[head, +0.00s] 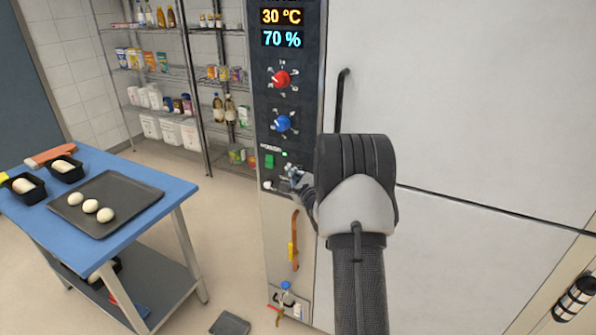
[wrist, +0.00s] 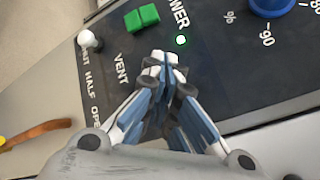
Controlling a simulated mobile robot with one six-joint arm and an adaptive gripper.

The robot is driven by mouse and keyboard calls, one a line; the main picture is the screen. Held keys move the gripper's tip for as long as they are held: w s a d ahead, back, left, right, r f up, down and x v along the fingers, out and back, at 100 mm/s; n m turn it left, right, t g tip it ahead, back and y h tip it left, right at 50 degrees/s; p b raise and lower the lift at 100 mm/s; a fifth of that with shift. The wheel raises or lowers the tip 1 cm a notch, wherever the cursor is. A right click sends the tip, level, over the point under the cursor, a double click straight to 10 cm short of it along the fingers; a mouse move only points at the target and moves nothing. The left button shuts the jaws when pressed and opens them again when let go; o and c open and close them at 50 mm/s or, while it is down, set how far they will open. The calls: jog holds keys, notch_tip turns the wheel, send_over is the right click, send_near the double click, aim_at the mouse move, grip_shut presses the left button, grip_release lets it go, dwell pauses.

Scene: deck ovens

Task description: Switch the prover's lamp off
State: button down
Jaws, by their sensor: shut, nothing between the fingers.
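The prover's dark control panel (head: 262,132) is on the narrow column left of the white door. It carries a green rocker switch (head: 269,161), also in the wrist view (wrist: 142,17), and a lit green light (wrist: 181,40) by the word POWER. A white knob (wrist: 88,40) sits by the VENT lettering. My gripper (head: 296,176) is shut and empty, its fingertips in front of the lower panel. In the wrist view the fingertips (wrist: 165,68) are just below POWER, right of VENT; contact cannot be told. No switch marked for the lamp is readable; the fingers hide part of the panel.
Above are a red knob (head: 281,79), a blue knob (head: 282,121) and lit displays. A black door handle (head: 342,100) stands right of the panel. A blue table (head: 150,173) with a dough tray is at left, with open floor between.

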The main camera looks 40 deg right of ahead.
jog(key=shift+a, duration=0.1)
jog(key=shift+s+a, duration=0.15)
jog(key=shift+a, duration=0.15)
jog(key=shift+a, duration=0.1)
jog(key=shift+s+a+b, duration=0.15)
jog(key=shift+s+a, duration=0.25)
jog(key=shift+a, duration=0.5)
jog(key=shift+s+a+b, duration=0.1)
jog(key=shift+s+a, duration=0.25)
jog(key=shift+a, duration=0.55)
jog(key=shift+s+a+b, duration=0.15)
jog(key=shift+s+a, duration=0.25)
jog(key=shift+a, duration=0.5)
